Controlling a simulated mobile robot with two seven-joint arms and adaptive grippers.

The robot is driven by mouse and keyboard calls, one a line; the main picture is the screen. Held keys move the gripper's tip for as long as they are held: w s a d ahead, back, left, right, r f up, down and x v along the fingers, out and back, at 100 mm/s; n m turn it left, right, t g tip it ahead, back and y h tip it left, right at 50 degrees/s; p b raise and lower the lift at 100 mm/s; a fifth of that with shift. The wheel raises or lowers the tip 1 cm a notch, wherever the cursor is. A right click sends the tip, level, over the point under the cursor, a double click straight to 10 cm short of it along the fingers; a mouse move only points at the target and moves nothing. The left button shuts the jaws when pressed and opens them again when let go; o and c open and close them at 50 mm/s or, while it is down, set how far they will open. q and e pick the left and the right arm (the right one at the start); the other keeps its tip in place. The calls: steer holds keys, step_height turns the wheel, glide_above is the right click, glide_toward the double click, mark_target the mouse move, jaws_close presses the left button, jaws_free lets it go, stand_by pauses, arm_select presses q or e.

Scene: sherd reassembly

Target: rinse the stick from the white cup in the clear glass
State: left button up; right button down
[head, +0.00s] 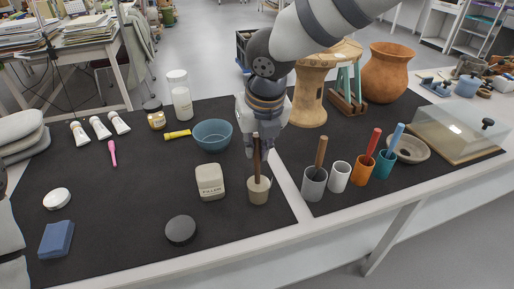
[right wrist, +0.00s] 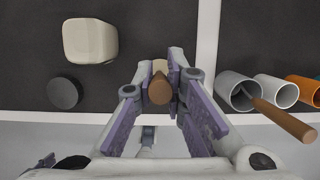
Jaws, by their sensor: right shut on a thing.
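My right gripper (head: 257,148) points down and is shut on a brown stick (head: 257,165). The stick is upright, and its lower end goes into the mouth of a small greyish-beige vessel (head: 259,193), which looks cloudy; I take it for the glass. How deep the tip sits is hidden. In the right wrist view the stick (right wrist: 159,92) shows end-on between the fingers, with the vessel mostly hidden behind it. The white cup (head: 340,178) stands upright to the right, with no stick in it. My left gripper is not seen.
A grey cup (head: 314,185) with another brown stick, an orange cup (head: 363,170) with a red stick and a teal cup (head: 383,165) with a blue stick stand at right. A beige labelled block (head: 210,182), a black disc (head: 180,230) and a blue bowl (head: 212,135) are left of the vessel.

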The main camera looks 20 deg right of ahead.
steer(key=shift+w+r, duration=0.2)
steer(key=shift+r, duration=1.8)
steer(key=shift+w+r, duration=0.15)
steer(key=shift+r, duration=2)
steer(key=shift+r, duration=1.4)
